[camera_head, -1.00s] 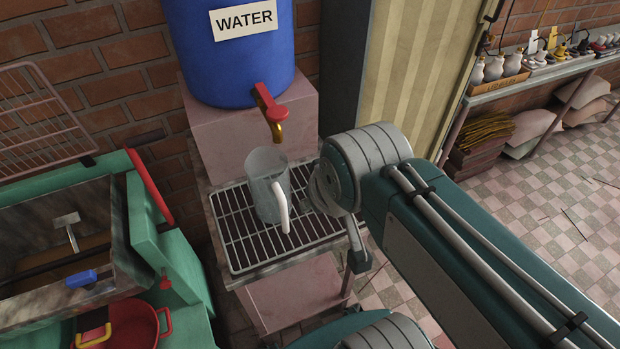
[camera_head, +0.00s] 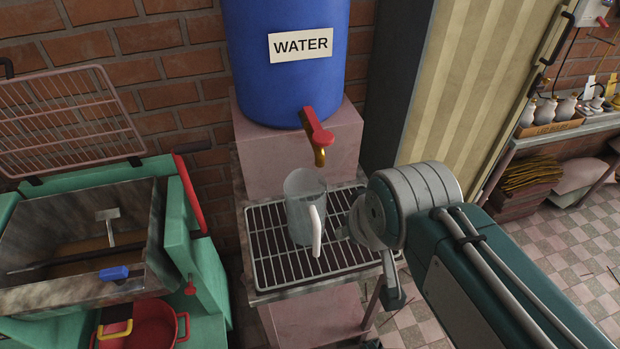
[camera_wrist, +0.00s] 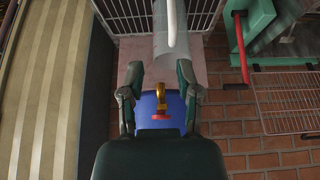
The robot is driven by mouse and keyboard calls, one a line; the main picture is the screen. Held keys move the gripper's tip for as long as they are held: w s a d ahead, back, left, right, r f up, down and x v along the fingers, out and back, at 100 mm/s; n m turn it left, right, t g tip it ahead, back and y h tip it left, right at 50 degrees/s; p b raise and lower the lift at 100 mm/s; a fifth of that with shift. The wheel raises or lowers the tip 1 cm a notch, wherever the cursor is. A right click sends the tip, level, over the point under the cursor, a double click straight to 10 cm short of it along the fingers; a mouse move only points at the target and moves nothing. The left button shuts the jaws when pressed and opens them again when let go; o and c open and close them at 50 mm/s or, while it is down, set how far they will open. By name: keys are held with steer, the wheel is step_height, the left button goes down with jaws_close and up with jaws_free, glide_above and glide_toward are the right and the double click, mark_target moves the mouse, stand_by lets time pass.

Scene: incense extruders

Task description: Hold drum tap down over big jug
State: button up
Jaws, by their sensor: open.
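The drum tap (camera_head: 317,130), with a red lever and brass spout, sticks out low on the blue water drum (camera_head: 290,85). The big jug (camera_head: 303,205), clear with a white handle, stands upright on the wire rack just below the spout. In the wrist view, the picture is upside down; my gripper (camera_wrist: 159,75) is open, its two dark fingers spread apart. The tap (camera_wrist: 160,105) shows between the fingers, and whether they touch it I cannot tell. The jug (camera_wrist: 178,45) lies past the fingertips. My gripper's fingers are not clear in the head view.
The wire rack (camera_head: 270,265) sits in front of the pink block (camera_head: 260,150) bearing the drum. A green machine with an open metal trough (camera_head: 150,235) stands left, a red pan (camera_head: 150,325) below it. A striped panel (camera_head: 440,90) rises at right.

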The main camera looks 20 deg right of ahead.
stand_by(0.3)
steer(key=shift+r, duration=0.1)
jaws_close()
steer(key=w+r+n+g, duration=0.5)
steer(key=w+r+n, duration=1.3)
steer(key=w, duration=0.2)
steer(key=shift+r+g, duration=0.25)
steer(key=shift+g, duration=0.05)
